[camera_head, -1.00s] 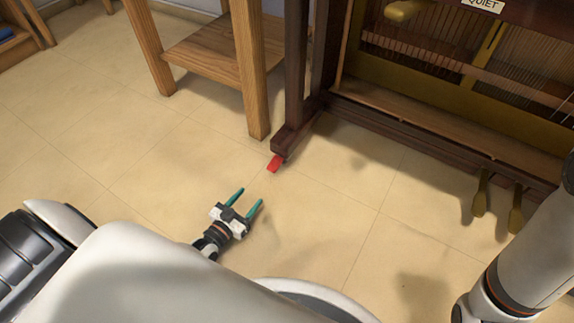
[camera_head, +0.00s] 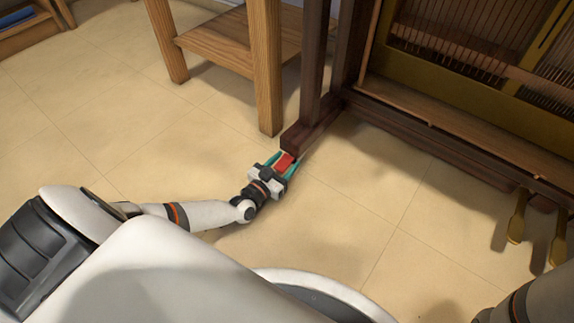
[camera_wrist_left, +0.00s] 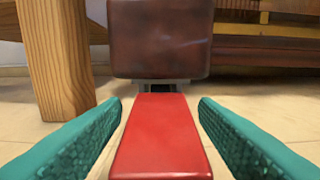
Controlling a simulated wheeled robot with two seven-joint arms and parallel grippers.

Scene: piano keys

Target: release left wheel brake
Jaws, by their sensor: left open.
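The red brake lever (camera_head: 285,162) sticks out from the front end of the piano's dark wooden left foot (camera_head: 300,138), close to the floor. In the left wrist view the lever (camera_wrist_left: 161,137) is a flat red tab under the brown foot block (camera_wrist_left: 161,38). My left gripper (camera_head: 284,163) is open, with one teal finger on each side of the lever. In the left wrist view a gap shows between the lever and each finger of the gripper (camera_wrist_left: 160,125). My right gripper is not in view; part of my right arm shows at the lower right.
A wooden table leg (camera_head: 267,70) stands just left of the piano foot, with a low shelf (camera_head: 225,40) behind it. Brass pedals (camera_head: 518,218) hang at the piano's lower right. The tiled floor (camera_head: 345,210) in front is clear.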

